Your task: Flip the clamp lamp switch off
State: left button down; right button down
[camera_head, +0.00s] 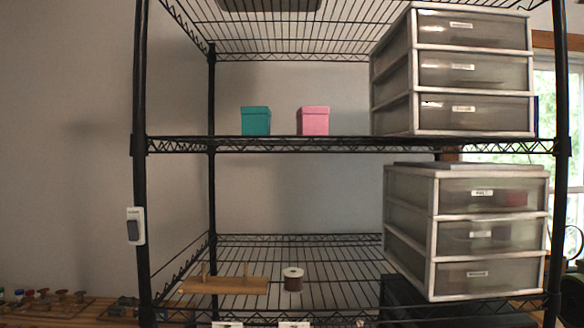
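A small white switch unit with a dark grey rocker (136,226) is on the left front post of the black wire rack. Whether the rocker is on or off cannot be told at this size. No lamp is clearly recognisable; a dark flat object (268,4) shows at the top edge, cut off by the frame. Neither of my grippers is in view.
The rack's middle shelf (300,145) holds a teal box (255,121), a pink box (313,121) and a drawer unit (470,72). Wall (70,150) left of the post is clear.

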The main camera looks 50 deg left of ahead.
aim_at(133, 225)
jog(key=u, duration=2.45)
